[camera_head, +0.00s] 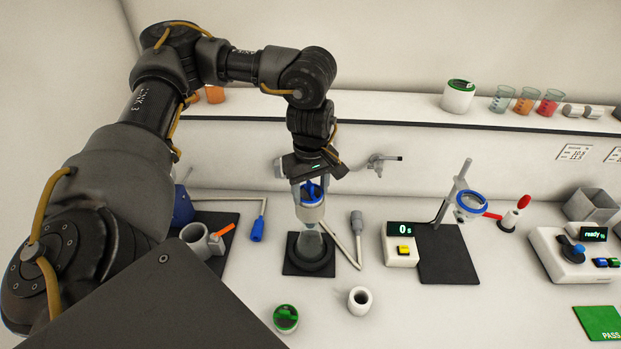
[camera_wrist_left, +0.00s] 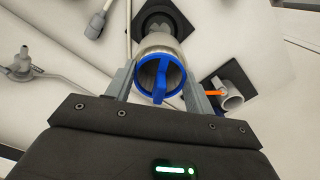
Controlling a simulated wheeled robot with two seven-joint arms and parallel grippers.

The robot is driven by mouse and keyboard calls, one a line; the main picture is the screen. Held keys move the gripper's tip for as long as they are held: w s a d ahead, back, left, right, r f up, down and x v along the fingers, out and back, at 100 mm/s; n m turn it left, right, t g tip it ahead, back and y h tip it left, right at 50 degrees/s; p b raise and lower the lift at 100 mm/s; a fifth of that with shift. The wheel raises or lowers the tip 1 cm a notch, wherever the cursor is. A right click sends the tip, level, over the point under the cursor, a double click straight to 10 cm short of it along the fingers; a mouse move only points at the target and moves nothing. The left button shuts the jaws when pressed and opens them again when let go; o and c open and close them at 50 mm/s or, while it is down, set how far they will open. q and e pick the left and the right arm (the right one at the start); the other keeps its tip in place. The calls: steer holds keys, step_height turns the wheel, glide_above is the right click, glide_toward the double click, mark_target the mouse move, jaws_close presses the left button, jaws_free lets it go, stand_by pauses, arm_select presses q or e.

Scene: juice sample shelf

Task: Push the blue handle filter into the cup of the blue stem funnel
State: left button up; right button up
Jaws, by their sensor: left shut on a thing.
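The blue handle filter (camera_head: 311,189) is at my left gripper (camera_head: 311,190), above a pale cup (camera_head: 310,213) over a clear vessel on a round black base. In the wrist view the filter's blue bar handle (camera_wrist_left: 160,84) and blue ring face the camera. The left gripper (camera_wrist_left: 160,85) has its fingers on either side of the ring, shut on the filter. The filter is in line with the pale cup, which looks like the funnel's; its stem is hidden, and I cannot tell how deep the filter sits. The right gripper is not in view.
A green-topped round piece (camera_head: 286,318) and a white cup (camera_head: 360,301) stand in front. A timer box (camera_head: 400,246) and a stand with a blue ring (camera_head: 472,202) are to the right. A grey holder with an orange handle (camera_head: 196,238) is to the left.

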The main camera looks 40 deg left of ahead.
mark_target(310, 184)
arm_select(q)
steer(key=shift+s+f, duration=0.1)
steer(key=shift+f, duration=0.05)
steer(key=shift+r+p, duration=0.85)
steer(key=shift+r, duration=1.15)
steer(key=shift+f+b, duration=0.9)
steer(key=shift+f, duration=0.75)
stand_by(0.5)
steer(key=shift+f, duration=0.35)
steer(key=shift+r, duration=0.1)
